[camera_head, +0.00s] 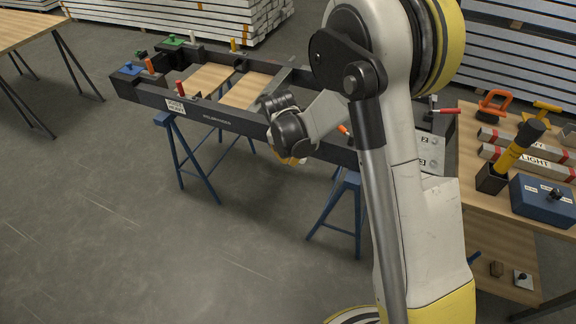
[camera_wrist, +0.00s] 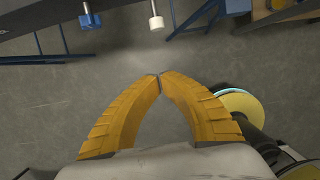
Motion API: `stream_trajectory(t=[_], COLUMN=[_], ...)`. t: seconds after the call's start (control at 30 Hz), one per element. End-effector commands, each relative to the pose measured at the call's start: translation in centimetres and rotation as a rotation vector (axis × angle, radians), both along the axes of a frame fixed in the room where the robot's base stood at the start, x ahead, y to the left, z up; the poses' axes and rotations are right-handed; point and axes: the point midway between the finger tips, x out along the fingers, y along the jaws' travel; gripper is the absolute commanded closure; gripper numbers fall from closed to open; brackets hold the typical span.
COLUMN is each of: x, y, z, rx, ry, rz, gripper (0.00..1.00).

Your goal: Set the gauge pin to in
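My gripper (camera_wrist: 160,76) shows in the wrist view as two yellow curved fingers with their tips together and nothing between them. In the head view it is mostly hidden behind my wrist, with a bit of yellow (camera_head: 292,161) beside the front rail of the dark container frame (camera_head: 215,113). I cannot tell which part is the gauge pin. Two small pegs hang from the rail at the top of the wrist view: one with a blue-grey end (camera_wrist: 89,20) and one with a white end (camera_wrist: 156,22). Both are apart from the fingertips.
The frame stands on blue trestles (camera_head: 195,165) and carries red, orange and yellow handles and green and blue blocks. A wooden table (camera_head: 485,230) at right holds labelled bars, a blue box (camera_head: 540,203) and tools. Grey floor in front is clear.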

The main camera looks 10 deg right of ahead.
Motion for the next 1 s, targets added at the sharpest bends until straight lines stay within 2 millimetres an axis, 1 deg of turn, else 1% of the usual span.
stream_trajectory(t=[0.17, 0.4, 0.5, 0.6, 0.7, 0.83, 1.0], x=[0.6, 1.6, 2.1, 3.5, 4.4, 5.0, 5.1], y=[-0.4, -1.2, -1.6, -2.6, -3.2, -3.6, -3.7], z=[-3.0, -8.2, -9.7, -9.4, -9.3, -9.1, -9.0], rx=[0.000, 0.001, 0.001, 0.001, 0.001, 0.001, 0.001], ry=[0.000, -0.002, -0.002, -0.002, -0.002, -0.002, -0.002], rz=[-0.002, -0.005, -0.005, -0.006, -0.005, -0.004, -0.004], gripper=[1.00, 1.00, 1.00, 1.00, 1.00, 1.00, 1.00])
